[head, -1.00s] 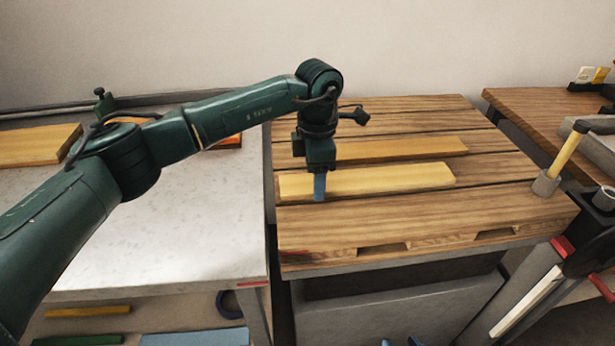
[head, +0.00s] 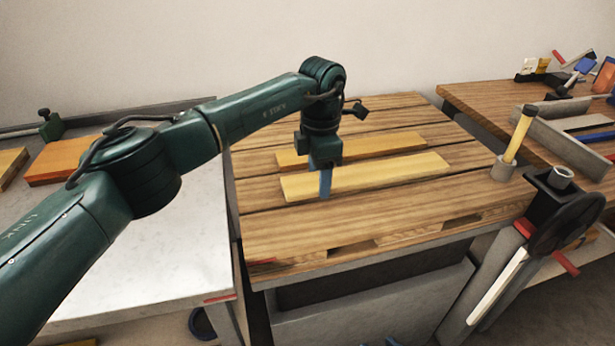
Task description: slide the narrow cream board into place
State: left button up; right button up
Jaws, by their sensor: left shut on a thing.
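A narrow cream board (head: 395,173) lies flat on the slatted wooden pallet top (head: 385,205), nearer me than a tan board (head: 390,145) that lies roughly parallel behind it, with a gap between them. My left gripper (head: 325,184) points down over the left part of the cream board and is shut on it. One blue finger shows against the board's near side; the other is hidden. My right gripper (head: 404,342) shows only as two blue tips, apart, at the bottom edge, away from the boards.
A yellow-handled tool (head: 520,135) stands in a grey holder at the pallet's right corner. A white-topped bench (head: 150,270) adjoins on the left, with an orange board (head: 62,162). The pallet's front slats are clear.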

pick_arm(q)
jog(key=shift+w+d, duration=0.15)
jog(key=shift+d, duration=0.25)
jog(key=o, duration=1.2)
